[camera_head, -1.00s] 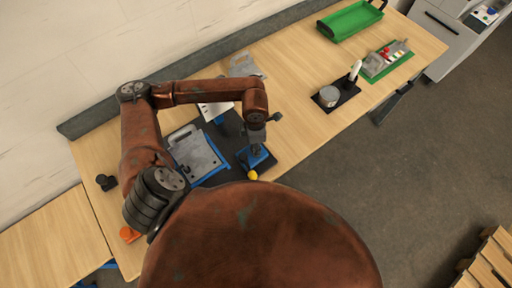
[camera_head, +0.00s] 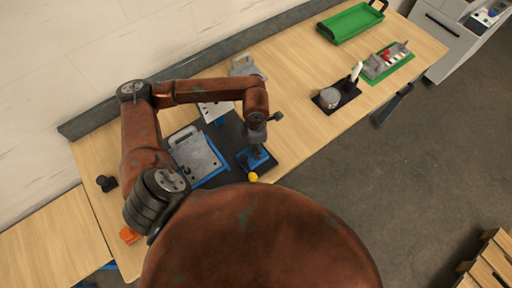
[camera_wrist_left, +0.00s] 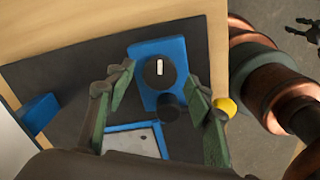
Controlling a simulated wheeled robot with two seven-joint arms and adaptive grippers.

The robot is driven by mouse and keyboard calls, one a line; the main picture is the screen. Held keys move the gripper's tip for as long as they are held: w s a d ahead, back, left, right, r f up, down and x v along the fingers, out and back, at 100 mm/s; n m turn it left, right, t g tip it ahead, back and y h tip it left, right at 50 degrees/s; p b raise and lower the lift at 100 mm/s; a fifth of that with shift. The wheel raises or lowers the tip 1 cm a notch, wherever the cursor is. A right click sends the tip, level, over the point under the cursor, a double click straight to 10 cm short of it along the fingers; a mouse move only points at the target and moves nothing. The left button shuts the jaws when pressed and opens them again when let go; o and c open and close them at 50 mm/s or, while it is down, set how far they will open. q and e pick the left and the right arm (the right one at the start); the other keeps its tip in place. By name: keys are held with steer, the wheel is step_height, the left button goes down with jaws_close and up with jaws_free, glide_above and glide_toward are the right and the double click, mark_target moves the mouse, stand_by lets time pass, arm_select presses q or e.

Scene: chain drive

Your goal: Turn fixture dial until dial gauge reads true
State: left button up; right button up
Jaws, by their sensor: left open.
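The fixture dial (camera_wrist_left: 160,71) is a dark round knob with a white mark, on a blue block (camera_wrist_left: 174,48). The mark runs nearly up and down in the left wrist view. My left gripper (camera_wrist_left: 160,104) is open, its green-padded fingers apart on either side of the block's near part, with the dial between and beyond the tips. A dark round part (camera_wrist_left: 170,108) stands nearer than the dial. In the head view my left gripper (camera_head: 257,151) is above the blue block (camera_head: 251,162) and hides the dial. No gauge reading is legible. A dark gripper, seemingly my right (camera_wrist_left: 302,29), shows at the upper right edge.
A black mat (camera_head: 231,131) carries a blue-edged fixture with a grey plate (camera_head: 197,155). A yellow ball (camera_head: 253,177) is beside the block. A grey round part (camera_head: 329,96), a green tray (camera_head: 350,22) and a green board (camera_head: 390,65) stand farther right.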

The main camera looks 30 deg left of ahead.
arm_select(q)
step_height(320, 180, up, 11)
stand_by(0.3)
steer(key=shift+f, duration=0.15)
stand_by(0.4)
